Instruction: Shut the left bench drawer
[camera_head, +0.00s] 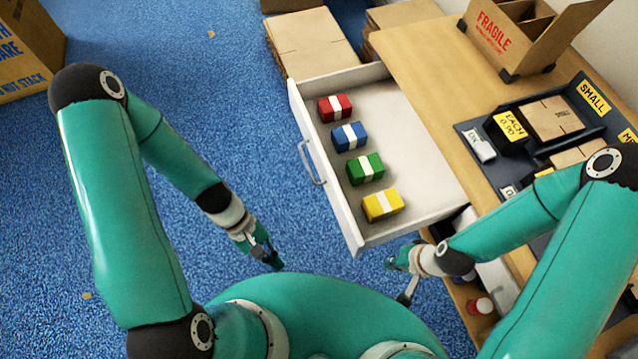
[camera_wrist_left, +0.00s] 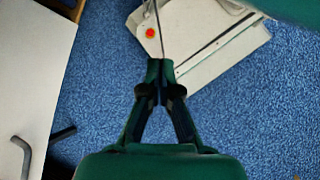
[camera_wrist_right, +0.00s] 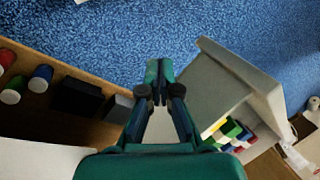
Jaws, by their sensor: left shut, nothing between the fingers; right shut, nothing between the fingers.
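The white bench drawer (camera_head: 345,215) stands pulled far out from the wooden bench, its front and grey bar handle (camera_head: 311,163) facing left. Red (camera_head: 335,107), blue (camera_head: 349,136), green (camera_head: 365,168) and yellow (camera_head: 382,205) banded bundles lie in a row inside. My left gripper (camera_head: 272,262) is shut and empty, left of the drawer front and apart from it. The handle shows at the lower left in the left wrist view (camera_wrist_left: 28,150). My right gripper (camera_head: 391,263) is shut and empty, just beyond the drawer's near side. The drawer also shows in the right wrist view (camera_wrist_right: 240,75).
On the bench top (camera_head: 420,60) stand a FRAGILE carton (camera_head: 505,35) and a dark sorting tray (camera_head: 470,128). Cardboard stacks (camera_head: 310,45) lie behind the drawer. Below the bench, an open compartment holds several rolls (camera_wrist_right: 40,78).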

